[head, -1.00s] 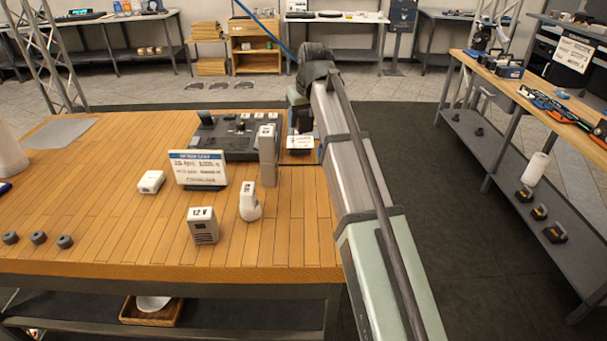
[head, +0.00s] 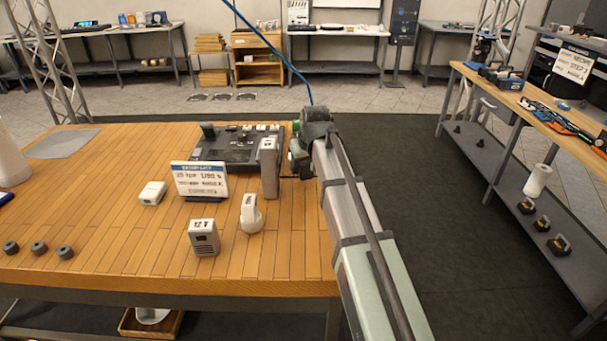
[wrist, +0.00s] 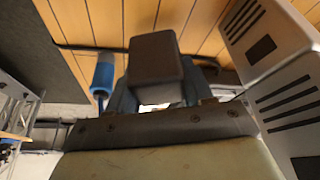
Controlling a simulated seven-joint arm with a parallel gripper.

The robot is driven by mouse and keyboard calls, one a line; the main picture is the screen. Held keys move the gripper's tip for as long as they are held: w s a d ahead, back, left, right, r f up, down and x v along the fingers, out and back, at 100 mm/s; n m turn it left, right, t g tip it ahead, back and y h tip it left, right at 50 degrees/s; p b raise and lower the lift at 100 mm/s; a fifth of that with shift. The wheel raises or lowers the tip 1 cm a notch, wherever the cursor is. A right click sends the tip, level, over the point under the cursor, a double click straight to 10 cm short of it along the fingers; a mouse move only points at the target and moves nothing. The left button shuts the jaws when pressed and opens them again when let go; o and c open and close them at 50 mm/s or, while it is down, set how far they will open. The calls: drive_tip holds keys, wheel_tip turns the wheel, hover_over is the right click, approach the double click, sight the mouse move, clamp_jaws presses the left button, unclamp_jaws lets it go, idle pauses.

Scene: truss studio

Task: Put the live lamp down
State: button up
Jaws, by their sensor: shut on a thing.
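My gripper (head: 299,160) is low over the back right of the wooden table, just right of a tall grey unit (head: 269,172). In the wrist view my gripper (wrist: 155,98) is shut on a dark grey block-like thing (wrist: 155,58), which I take to be the lamp. Its lit face does not show. Wooden boards lie beyond it; whether it touches them I cannot tell. A small green patch (head: 296,127) shows beside the arm in the head view; what it belongs to is unclear.
A dark control panel (head: 222,150) and a printed sign (head: 200,182) stand left of the gripper. A 12 V box (head: 204,238), a white rounded device (head: 251,214) and a small white box (head: 151,193) stand nearer. Pale vented casing (wrist: 262,38) is close at right in the wrist view.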

sight(304, 174)
drive_tip(key=shift+f, duration=1.6)
drive_tip(key=shift+f, duration=0.15)
drive_tip(key=o, duration=1)
drive_tip(key=shift+o, duration=0.2)
drive_tip(key=v, duration=1.2)
drive_tip(key=shift+r, duration=0.2)
